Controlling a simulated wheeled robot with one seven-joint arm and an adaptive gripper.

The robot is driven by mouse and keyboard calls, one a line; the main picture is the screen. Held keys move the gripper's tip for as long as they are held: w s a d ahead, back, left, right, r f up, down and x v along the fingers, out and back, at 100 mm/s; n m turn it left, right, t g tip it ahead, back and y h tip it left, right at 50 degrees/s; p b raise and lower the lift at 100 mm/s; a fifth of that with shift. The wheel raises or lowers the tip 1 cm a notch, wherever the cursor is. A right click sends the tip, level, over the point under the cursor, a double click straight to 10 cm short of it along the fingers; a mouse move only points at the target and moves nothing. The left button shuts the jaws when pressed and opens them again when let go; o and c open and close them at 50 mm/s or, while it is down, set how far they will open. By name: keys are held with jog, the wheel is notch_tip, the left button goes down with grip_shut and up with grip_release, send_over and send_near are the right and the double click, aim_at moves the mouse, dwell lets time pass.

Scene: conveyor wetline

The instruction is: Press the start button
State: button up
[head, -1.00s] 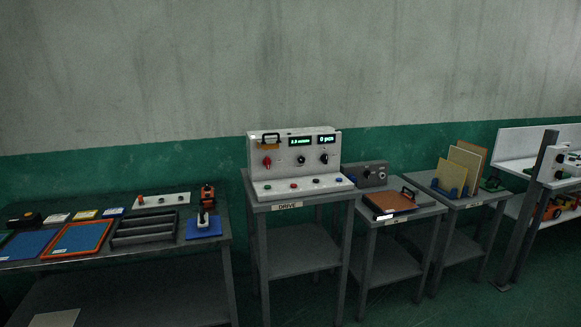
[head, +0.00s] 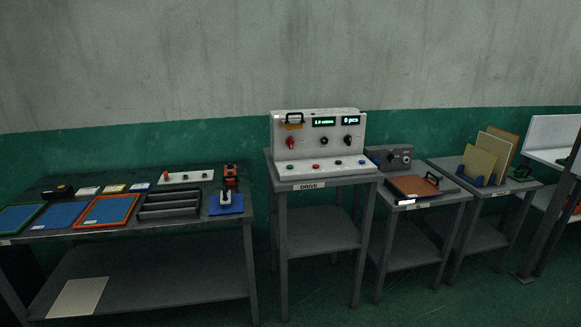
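The white control panel (head: 320,131) stands on a small grey table labelled DRIVE in the middle of the head view. Its sloped front ledge carries several coloured buttons in a row: a green button (head: 291,168), a red button (head: 316,166), a dark button (head: 338,163) and a blue button (head: 362,161). I cannot read which one is marked start. The upright face has a red knob (head: 290,142), two dark knobs, and two lit green displays, the right one reading 0 pcs. My gripper is not in view.
A long grey table (head: 150,232) with trays and a dark divided bin (head: 169,205) stands at left. To the right are small tables with a brown-topped box (head: 416,188), a grey box (head: 389,158) and upright boards (head: 488,157). Green floor shows between table legs.

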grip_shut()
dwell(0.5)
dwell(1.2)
